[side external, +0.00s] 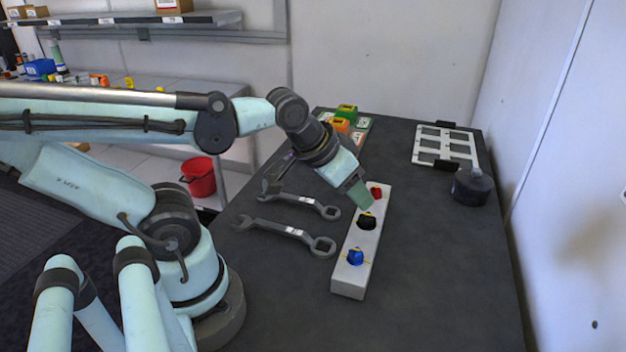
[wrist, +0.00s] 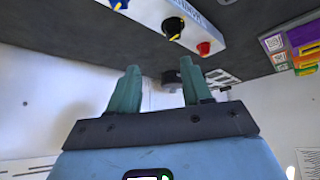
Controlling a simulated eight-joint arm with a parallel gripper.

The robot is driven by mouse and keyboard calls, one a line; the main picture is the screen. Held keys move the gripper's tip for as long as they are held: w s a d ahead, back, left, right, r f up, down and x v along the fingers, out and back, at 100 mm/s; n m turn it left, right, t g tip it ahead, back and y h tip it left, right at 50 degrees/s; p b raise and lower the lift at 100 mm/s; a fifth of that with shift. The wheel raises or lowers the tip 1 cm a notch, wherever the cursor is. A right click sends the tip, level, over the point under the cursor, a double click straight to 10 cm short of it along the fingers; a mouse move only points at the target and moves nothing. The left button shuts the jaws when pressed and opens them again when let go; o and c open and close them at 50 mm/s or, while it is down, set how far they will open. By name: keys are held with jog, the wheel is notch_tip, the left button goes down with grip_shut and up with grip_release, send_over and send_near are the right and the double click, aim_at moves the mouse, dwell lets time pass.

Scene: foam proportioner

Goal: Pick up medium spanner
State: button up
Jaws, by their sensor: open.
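Three grey spanners lie on the dark table in the side view. The middle one, which looks like the medium spanner (side external: 303,201), lies flat with its ring end toward the white knob panel. A larger spanner (side external: 285,231) lies nearer the camera. A smaller spanner (side external: 278,170) lies behind, partly hidden by my arm. My gripper (side external: 360,194) is over the panel, by the red and black knobs, right of the medium spanner. In the wrist view my gripper (wrist: 160,76) has its green fingers apart with nothing between them. No spanner shows in the wrist view.
The knob panel (side external: 345,282) has a blue, a black and a red knob. Coloured blocks (side external: 345,115) stand at the back. A white frame (side external: 443,145) and a dark round object (side external: 472,187) are at the right. The table's right front is clear.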

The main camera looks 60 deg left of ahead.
jog(key=s+a+n+g, duration=0.3)
jog(key=a+n, duration=0.3)
jog(key=n, duration=0.5)
jog(key=n+g, duration=0.4)
jog(key=n, duration=1.1)
send_over(280, 227)
jog(key=shift+m, duration=0.3)
jog(key=shift+f, duration=6.3)
grip_shut()
